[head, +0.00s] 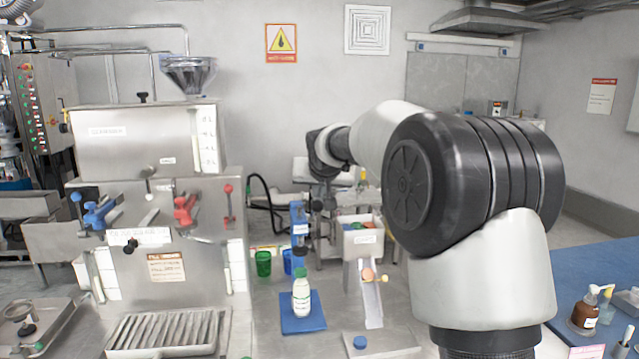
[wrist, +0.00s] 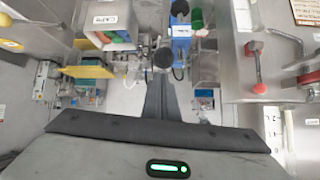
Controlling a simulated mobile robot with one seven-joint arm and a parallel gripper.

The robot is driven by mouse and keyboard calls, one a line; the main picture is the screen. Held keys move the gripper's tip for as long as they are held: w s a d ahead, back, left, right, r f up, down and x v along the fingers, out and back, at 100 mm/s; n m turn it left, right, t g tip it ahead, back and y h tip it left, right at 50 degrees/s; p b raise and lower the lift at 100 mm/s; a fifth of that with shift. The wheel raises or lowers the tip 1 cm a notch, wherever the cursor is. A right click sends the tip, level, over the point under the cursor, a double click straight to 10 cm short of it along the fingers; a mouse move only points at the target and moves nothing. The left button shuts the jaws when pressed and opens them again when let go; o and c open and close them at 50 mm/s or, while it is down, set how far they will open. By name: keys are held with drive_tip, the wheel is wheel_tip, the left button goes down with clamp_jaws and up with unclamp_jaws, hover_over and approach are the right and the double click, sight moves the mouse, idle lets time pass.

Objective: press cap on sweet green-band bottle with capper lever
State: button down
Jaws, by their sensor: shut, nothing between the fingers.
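The white bottle with a green band (head: 301,296) stands upright on a blue mat (head: 318,323) at the front of the counter in the head view. A round black knob (wrist: 163,58), apparently on the capper lever, is just beyond my fingertips. My gripper (wrist: 163,80) is shut and empty, close to the knob; contact cannot be told. The bottle is not clearly visible in the wrist view.
The caps bin (head: 363,240) and its sloping chute (head: 371,305) stand right of the capper. A green cup (head: 263,264) is left of it. The steel machine with red and blue valves (head: 150,200) fills the left.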

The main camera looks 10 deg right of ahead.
drive_tip(key=shift+s+f, duration=0.2)
drive_tip(key=shift+s, duration=0.1)
drive_tip(key=shift+f+b, duration=0.2)
drive_tip(key=shift+b, duration=0.15)
